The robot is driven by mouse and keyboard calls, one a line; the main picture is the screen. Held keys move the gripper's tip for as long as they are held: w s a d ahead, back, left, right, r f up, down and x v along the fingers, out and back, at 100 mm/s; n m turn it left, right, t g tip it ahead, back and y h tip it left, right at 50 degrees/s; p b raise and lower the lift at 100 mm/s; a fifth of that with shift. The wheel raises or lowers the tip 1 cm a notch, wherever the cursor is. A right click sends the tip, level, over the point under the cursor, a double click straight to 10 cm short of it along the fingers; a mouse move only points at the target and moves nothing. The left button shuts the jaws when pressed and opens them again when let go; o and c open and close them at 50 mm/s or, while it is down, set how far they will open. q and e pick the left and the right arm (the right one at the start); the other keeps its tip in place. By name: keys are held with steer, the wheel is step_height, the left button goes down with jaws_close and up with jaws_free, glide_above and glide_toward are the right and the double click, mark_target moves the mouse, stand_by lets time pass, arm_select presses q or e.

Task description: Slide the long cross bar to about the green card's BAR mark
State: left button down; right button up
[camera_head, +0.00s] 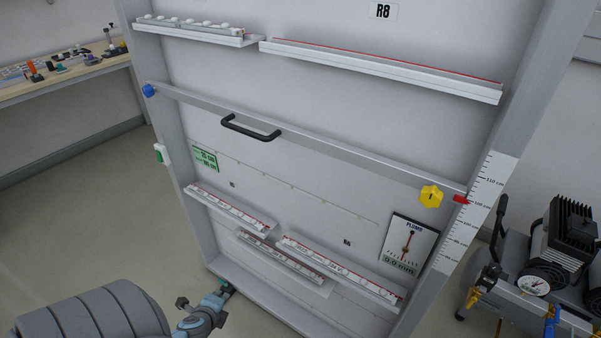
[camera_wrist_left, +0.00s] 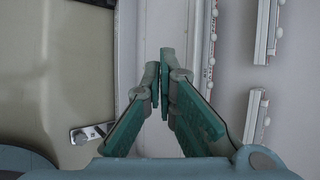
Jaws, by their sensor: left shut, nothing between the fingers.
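The long cross bar (camera_head: 330,151) spans the lightbox frame, with a black handle (camera_head: 250,128) at its left half. A blue knob (camera_head: 149,90) sits at its left end, a yellow knob (camera_head: 431,196) near its right end. A red pointer (camera_head: 460,199) at that end stands near 100 cm on the white scale (camera_head: 478,212). The green card (camera_head: 204,158) hangs on the left; its figures are too small to read surely. My left gripper (camera_head: 226,289) is shut and empty, low by the frame's lower left corner, well below the bar; its fingers (camera_wrist_left: 159,82) meet in the wrist view. My right gripper is out of view.
Ledges with small pieces (camera_head: 230,210) project from the panel below the bar, and more above it (camera_head: 380,69). A PLUMB gauge (camera_head: 408,245) hangs lower right. A compressor (camera_head: 548,265) stands at right, a workbench (camera_head: 65,77) at left. Floor left of the frame is clear.

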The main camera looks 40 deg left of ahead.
arm_select(q)
steer(key=w+r+m+t+b, duration=0.2)
steer(key=w+r+m+t, duration=0.4)
steer(key=w+r, duration=0.4)
steer(key=w+d+r+m+t+h+b, duration=0.1)
steer(key=d+r+m+t+h, duration=0.1)
steer(key=d+r+m, duration=0.45)
steer(key=w+d+r+m+t+h, duration=0.1)
steer(key=d+r+m+t+h, duration=0.2)
steer(key=r, duration=0.7)
steer(key=w+d+r+m+t+h+b, duration=0.1)
steer(key=w+d+r+m+t, duration=0.1)
steer(key=d+r+m, duration=0.35)
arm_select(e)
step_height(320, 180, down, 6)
arm_select(q)
steer(key=w+a+r+p, duration=0.1)
steer(key=w+r+p, duration=0.3)
steer(key=w+r, duration=0.5)
steer(key=shift+a+r, duration=0.2)
steer(key=shift+a, duration=0.05)
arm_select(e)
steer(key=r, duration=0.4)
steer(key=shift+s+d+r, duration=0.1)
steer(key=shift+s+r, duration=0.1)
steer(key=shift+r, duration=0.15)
arm_select(q)
steer(key=shift+w, duration=0.1)
